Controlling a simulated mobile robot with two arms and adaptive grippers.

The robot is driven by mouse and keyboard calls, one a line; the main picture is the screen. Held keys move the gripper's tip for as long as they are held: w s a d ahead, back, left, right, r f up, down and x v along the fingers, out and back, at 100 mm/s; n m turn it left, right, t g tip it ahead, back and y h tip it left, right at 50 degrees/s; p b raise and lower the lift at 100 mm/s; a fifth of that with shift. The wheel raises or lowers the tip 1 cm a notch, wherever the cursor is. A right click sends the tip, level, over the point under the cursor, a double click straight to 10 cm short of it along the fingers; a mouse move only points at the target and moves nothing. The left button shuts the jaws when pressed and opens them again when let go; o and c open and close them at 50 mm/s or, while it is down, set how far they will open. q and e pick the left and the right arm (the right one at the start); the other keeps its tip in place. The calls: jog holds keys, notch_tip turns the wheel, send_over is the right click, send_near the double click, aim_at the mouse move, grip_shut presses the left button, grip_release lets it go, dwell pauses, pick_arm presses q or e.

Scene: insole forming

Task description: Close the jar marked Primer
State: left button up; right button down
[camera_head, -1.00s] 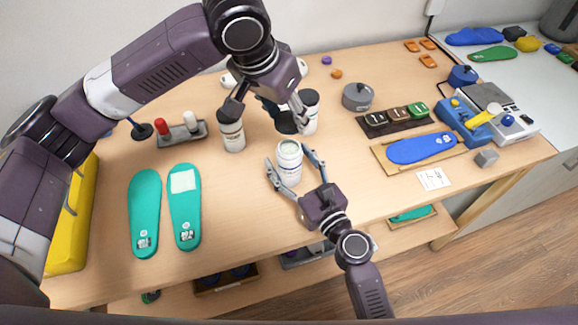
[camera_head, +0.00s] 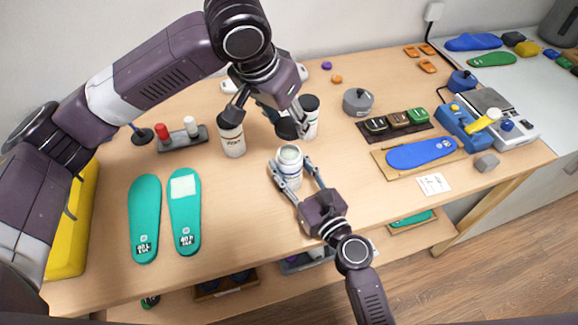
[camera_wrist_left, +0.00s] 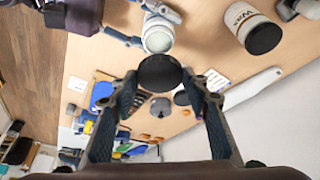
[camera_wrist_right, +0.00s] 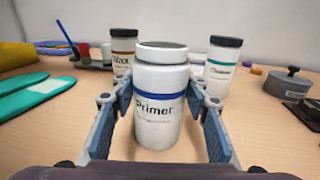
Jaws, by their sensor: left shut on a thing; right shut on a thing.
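The Primer jar (camera_wrist_right: 158,115), white with a blue band, stands upright on the table (camera_head: 330,205). Its pale top shows no black lid, and it is also in the head view (camera_head: 289,178). My right gripper (camera_head: 291,174) is shut on its body, one finger on each side. My left gripper (camera_head: 272,112) is shut on a round black lid (camera_wrist_left: 160,73). It holds the lid in the air, behind and above the Primer jar in the head view, apart from it. The jar's pale top also shows in the left wrist view (camera_wrist_left: 158,40).
A black-lidded Wax jar (camera_head: 232,137) stands left of the Primer jar and another dark-lidded jar (camera_head: 310,127) stands behind it. Teal insoles (camera_head: 185,215) lie at the left. A grey pot (camera_head: 358,102) and a blue insole (camera_head: 420,152) are at the right.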

pick_arm(q)
send_over(291, 154)
jog(key=s, duration=0.1)
jog(key=shift+s+a+f, duration=0.1)
jog(key=shift+a+f, duration=0.15)
jog(key=shift+f, duration=0.95)
jog(key=shift+a+f, duration=0.2)
jog(key=shift+f, duration=1)
jog(key=shift+f, duration=0.9)
jog(key=shift+f, duration=0.6)
